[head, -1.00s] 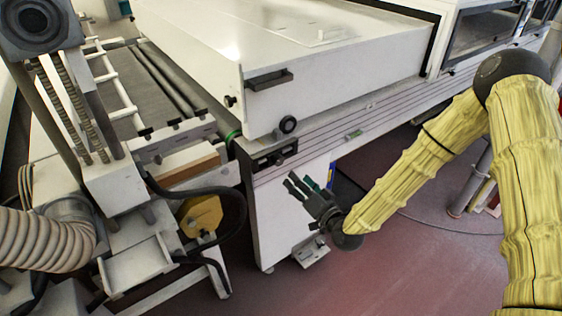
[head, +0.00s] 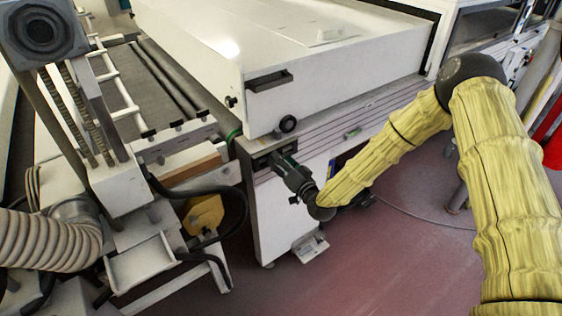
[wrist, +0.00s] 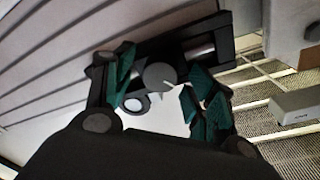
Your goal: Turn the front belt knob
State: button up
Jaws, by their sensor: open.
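In the head view my gripper (head: 278,161) is at the black panel (head: 259,163) on the front of the white machine and hides the knob.
A dark round knob (head: 287,123) and a black handle (head: 269,81) are on the white hood above. A roller conveyor (head: 160,75) with black cables stands at the left. A small pedal-like box (head: 310,246) is low on the machine.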

jog(key=c, duration=1)
jog(key=shift+c, duration=0.2)
jog(key=shift+f+n+b, duration=0.1)
jog(key=shift+n+b, duration=0.2)
jog(key=shift+b, duration=0.05)
jog(key=shift+n+y+b, duration=0.3)
jog(key=shift+n+b, duration=2.5)
jog(key=shift+n, duration=0.9)
jog(key=o, duration=1)
